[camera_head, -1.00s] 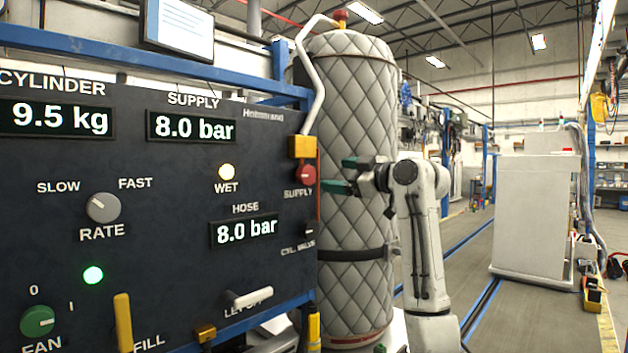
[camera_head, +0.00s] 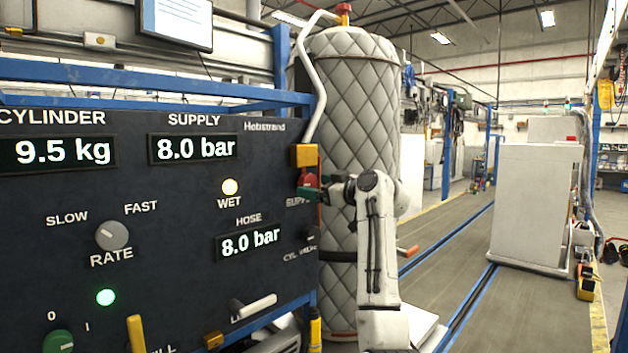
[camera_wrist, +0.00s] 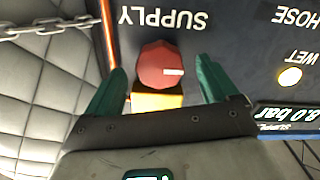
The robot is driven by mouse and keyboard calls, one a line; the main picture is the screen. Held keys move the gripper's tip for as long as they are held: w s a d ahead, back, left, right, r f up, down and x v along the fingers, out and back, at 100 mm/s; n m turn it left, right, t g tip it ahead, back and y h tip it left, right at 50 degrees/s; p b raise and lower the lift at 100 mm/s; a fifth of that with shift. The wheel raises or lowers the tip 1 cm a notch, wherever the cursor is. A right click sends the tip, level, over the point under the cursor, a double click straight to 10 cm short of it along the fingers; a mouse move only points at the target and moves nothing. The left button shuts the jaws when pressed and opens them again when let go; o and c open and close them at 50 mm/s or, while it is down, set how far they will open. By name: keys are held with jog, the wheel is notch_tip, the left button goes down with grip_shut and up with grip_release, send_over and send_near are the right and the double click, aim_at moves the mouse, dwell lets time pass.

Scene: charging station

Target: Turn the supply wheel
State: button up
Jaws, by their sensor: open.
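The red supply wheel (camera_head: 308,182) sits at the right edge of the dark panel (camera_head: 60,200), below a yellow block. My gripper (camera_head: 312,191) is at the wheel in the head view and partly covers it. In the wrist view the wheel (camera_wrist: 161,65) is a red knob with a white mark, under the upside-down SUPPLY label. The green fingers of my gripper (camera_wrist: 163,85) stand open, one on each side of the wheel, with visible gaps. I cannot tell how deep the fingers reach around it.
A quilted grey tank (camera_head: 352,110) stands just right of the panel. A chain (camera_wrist: 50,27) hangs beside the panel in the wrist view. A white lever (camera_head: 255,304) sticks out low on the panel.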

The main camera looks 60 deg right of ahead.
jog(key=shift+x, duration=0.8)
jog(key=c, duration=1.1)
